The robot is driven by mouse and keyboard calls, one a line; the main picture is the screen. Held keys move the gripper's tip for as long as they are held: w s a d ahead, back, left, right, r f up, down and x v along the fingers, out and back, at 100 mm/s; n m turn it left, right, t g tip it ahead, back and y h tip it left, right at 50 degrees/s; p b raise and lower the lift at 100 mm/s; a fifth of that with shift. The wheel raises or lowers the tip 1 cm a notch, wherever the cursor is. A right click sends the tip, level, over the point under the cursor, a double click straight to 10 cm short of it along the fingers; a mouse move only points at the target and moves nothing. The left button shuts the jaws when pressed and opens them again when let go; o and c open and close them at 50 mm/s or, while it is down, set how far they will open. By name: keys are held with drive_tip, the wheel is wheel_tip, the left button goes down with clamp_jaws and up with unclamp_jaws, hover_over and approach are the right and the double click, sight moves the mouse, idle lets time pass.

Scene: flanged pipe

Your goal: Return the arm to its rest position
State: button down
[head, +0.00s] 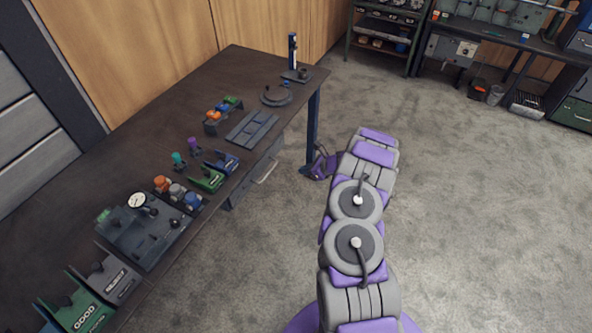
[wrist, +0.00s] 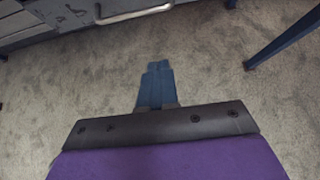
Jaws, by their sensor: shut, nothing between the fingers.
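My arm (head: 357,225), grey and purple, reaches forward over the carpet to the right of the workbench, apart from the bench top. My gripper (head: 307,170) is low beside the bench's front leg, partly hidden behind the arm. In the wrist view, the two blue fingers of my gripper (wrist: 157,66) lie together, shut, with nothing between them. They point over bare carpet toward the bench's drawer front.
The dark workbench (head: 150,110) holds a gauge unit (head: 140,225), several coloured parts and bins, and an upright stand (head: 293,60). A bench leg (wrist: 285,42) and drawer handle (wrist: 133,12) are near my gripper. Carpet (head: 480,200) on the right is clear.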

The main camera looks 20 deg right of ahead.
drive_tip(key=s+a+r+n+g+y, duration=0.25)
drive_tip(key=a+r+n, duration=0.55)
drive_tip(key=a+r, duration=0.9)
drive_tip(key=s+a+r+n+g, duration=0.4)
drive_tip(key=s+a+r+n, duration=0.3)
drive_tip(key=s+a+r, duration=0.4)
drive_tip(key=s+r+n+g+h, duration=0.1)
drive_tip(key=s+r+n, duration=0.2)
drive_tip(key=s, duration=0.3)
drive_tip(key=s+a+r+n+g+h, duration=0.1)
drive_tip(key=s+r+n, duration=0.1)
drive_tip(key=s, duration=0.4)
drive_tip(key=s+r+n+g+h, duration=0.1)
drive_tip(key=s+r+n, duration=0.2)
drive_tip(key=s, duration=0.3)
drive_tip(key=s+d+n+h, duration=0.2)
drive_tip(key=s+d, duration=0.2)
drive_tip(key=s, duration=0.5)
drive_tip(key=s+d+r+n+h, duration=0.1)
drive_tip(key=s+d+n+h, duration=0.2)
drive_tip(key=s, duration=0.5)
drive_tip(key=shift+s+d+h, duration=0.35)
drive_tip(key=shift+s+d, duration=0.05)
drive_tip(key=shift+d, duration=0.3)
